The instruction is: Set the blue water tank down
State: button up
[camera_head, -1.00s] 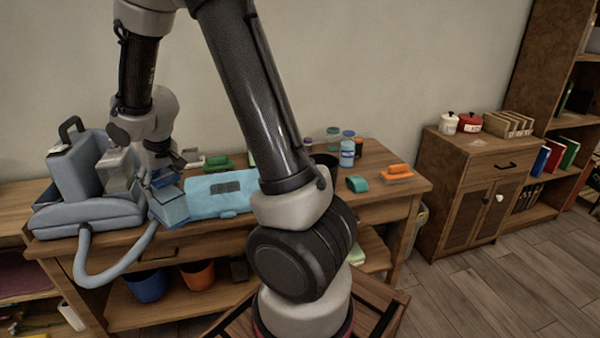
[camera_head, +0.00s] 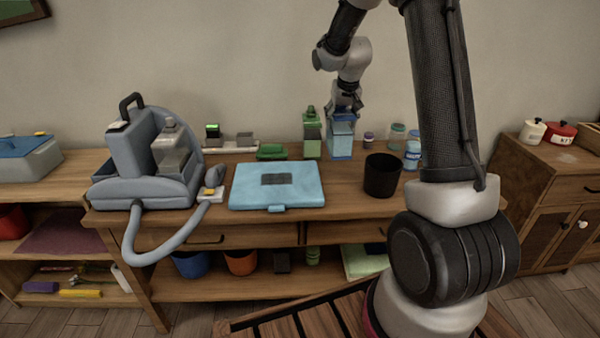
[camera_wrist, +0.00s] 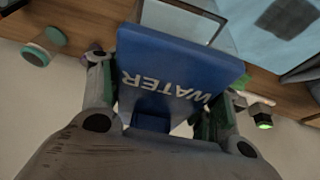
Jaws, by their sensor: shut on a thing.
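The blue water tank (camera_head: 341,142) is upright at the back of the wooden workbench (camera_head: 222,218), just right of a green bottle (camera_head: 312,136). My gripper (camera_head: 343,110) is above it, shut on its top. I cannot tell whether the tank's base touches the bench. In the wrist view the tank's blue face (camera_wrist: 175,70) with the word WATER lies between the fingers of my gripper (camera_wrist: 157,108), and its clear part extends away toward the bench.
A grey cleaning machine (camera_head: 140,165) with a hose stands at left. A light blue case (camera_head: 277,185) lies in front. A black cup (camera_head: 381,175) stands front right of the tank, and jars (camera_head: 412,153) stand to its right. Bare bench lies between case and cup.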

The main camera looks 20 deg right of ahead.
jog(key=f, duration=0.1)
jog(key=d+f, duration=0.1)
jog(key=f, duration=0.3)
jog(key=shift+w+d, duration=0.3)
jog(key=shift+d, duration=0.05)
jog(key=shift+f, duration=2.4)
jog(key=o, duration=1.5)
jog(key=shift+c, duration=0.2)
